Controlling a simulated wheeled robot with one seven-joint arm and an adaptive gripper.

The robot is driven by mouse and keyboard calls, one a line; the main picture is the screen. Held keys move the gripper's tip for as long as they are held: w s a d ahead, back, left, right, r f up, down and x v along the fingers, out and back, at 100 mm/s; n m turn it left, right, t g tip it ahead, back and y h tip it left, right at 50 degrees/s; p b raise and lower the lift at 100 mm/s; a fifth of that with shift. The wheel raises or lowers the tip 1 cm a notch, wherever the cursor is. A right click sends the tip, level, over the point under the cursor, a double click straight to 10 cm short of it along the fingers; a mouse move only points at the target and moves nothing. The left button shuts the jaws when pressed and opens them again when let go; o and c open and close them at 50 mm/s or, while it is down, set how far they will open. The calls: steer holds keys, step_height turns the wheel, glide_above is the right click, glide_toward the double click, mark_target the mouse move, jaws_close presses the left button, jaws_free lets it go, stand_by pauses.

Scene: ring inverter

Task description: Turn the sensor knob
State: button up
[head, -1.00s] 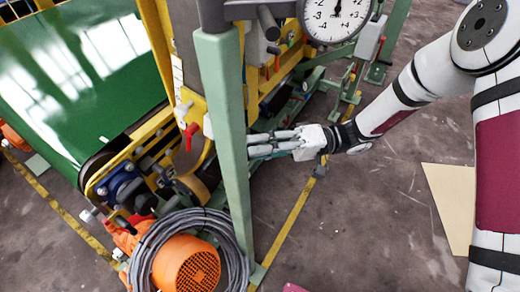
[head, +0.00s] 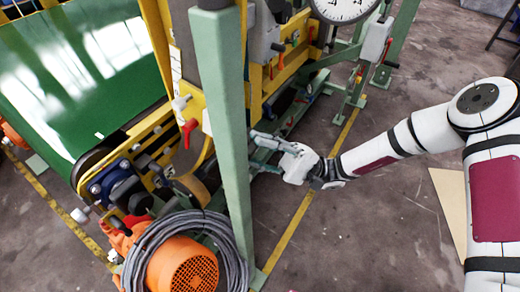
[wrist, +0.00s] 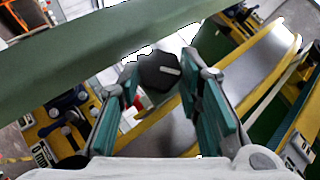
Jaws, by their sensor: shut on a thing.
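The sensor knob, a black many-sided knob (wrist: 160,74) with a pale mark on its face, shows in the wrist view just below a green beam. My gripper (wrist: 160,80) has its teal-padded fingers on either side of the knob, closed on it. In the head view my gripper (head: 256,140) reaches in from the right, its fingertips close to the green upright post. The knob cannot be made out in the head view.
The green post (head: 222,110) stands directly left of my gripper. A dial gauge (head: 345,8) is above. An orange motor (head: 185,268) with a coiled grey cable (head: 150,238) sits below.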

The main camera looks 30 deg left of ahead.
steer(key=shift+m+y, duration=0.4)
steer(key=shift+y, duration=0.1)
steer(key=o, duration=1.1)
steer(key=shift+o, duration=0.2)
steer(key=shift+f, duration=0.1)
steer(key=v, duration=1.2)
